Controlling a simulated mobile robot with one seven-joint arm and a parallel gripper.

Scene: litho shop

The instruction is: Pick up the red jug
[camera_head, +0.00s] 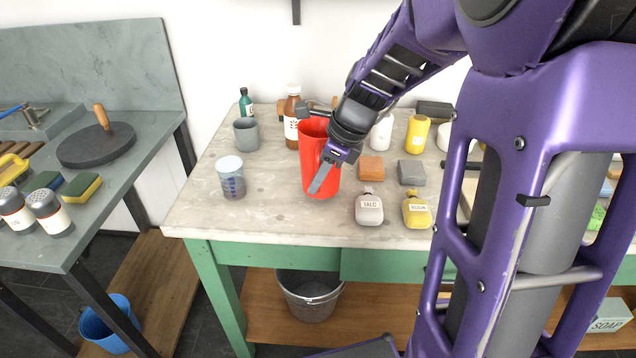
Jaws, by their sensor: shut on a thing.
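The red jug (311,150) is upright over the stone-topped table (270,222), near the middle of its front half. My gripper (316,150) comes from the upper right and is shut on the jug. One finger lies across the jug's front right side and the other is by its rim at the back left. The jug's handle is hidden behind my gripper. I cannot tell whether the jug's base touches the table top.
A measuring beaker (231,178) and grey cup (246,134) stand left of the jug. A brown bottle (292,118) is close behind. Talc (369,207) and rosin (416,210) bottles, an orange block (371,167) and a grey block (411,172) are to the right.

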